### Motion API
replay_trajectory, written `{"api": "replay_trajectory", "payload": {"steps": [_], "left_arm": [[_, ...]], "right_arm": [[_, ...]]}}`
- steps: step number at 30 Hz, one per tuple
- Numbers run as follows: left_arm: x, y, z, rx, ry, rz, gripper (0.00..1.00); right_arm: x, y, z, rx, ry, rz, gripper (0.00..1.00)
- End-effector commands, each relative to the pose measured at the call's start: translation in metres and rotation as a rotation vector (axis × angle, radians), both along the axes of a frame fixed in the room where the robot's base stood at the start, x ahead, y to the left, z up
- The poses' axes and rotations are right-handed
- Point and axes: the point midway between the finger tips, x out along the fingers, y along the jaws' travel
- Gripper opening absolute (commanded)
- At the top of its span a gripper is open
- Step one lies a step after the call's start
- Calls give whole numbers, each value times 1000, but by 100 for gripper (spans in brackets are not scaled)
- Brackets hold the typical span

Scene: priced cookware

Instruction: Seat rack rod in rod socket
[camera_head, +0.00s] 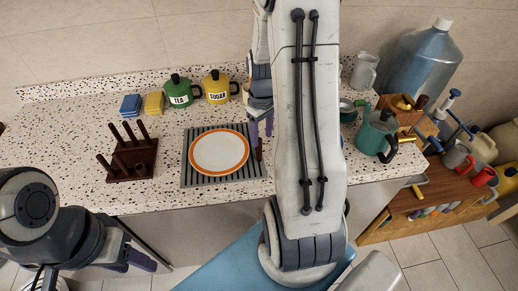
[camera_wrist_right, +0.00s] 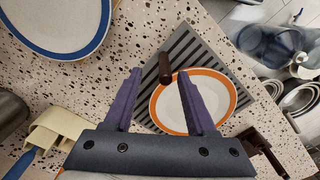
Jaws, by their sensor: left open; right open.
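A dark brown rod (camera_wrist_right: 165,68) is at the edge of the striped mat, beside the orange-rimmed plate; in the head view it shows partly (camera_head: 259,150), below my right gripper. My right gripper (camera_head: 261,138) is open, its purple fingers pointing down. In the wrist view the rod appears between the fingertips (camera_wrist_right: 160,72), with nothing gripped; contact cannot be told. The dark wooden rack (camera_head: 131,170) with several upright rods stands on the counter at left, and its edge shows in the wrist view (camera_wrist_right: 263,150). Which socket is empty is unclear. My left gripper (camera_head: 140,262) is open and empty in front of the counter.
The orange-rimmed plate (camera_head: 219,153) lies on the striped mat (camera_head: 197,181). Green (camera_head: 178,91) and yellow (camera_head: 217,87) canisters and sponges stand behind. A teal kettle (camera_head: 376,138) is at right. A blue-rimmed plate (camera_wrist_right: 62,52) shows in the wrist view. Counter between rack and mat is clear.

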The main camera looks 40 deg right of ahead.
Motion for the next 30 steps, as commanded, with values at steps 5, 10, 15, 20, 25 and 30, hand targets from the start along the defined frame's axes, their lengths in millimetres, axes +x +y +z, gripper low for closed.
{"api": "replay_trajectory", "payload": {"steps": [5,10,15,20,25,30], "left_arm": [[0,0,3,0,0,0,50],[0,0,8,0,0,0,50],[0,0,17,0,0,1,50],[0,0,18,0,0,1,50],[0,0,18,0,0,1,50],[0,0,18,0,0,1,50]], "right_arm": [[0,1,-19,1,1,0,56],[1,4,-31,2,3,2,56],[2,9,-55,3,4,1,56],[3,8,-71,1,1,0,56],[3,8,-74,0,-1,0,56],[3,8,-74,0,-1,0,30]]}}
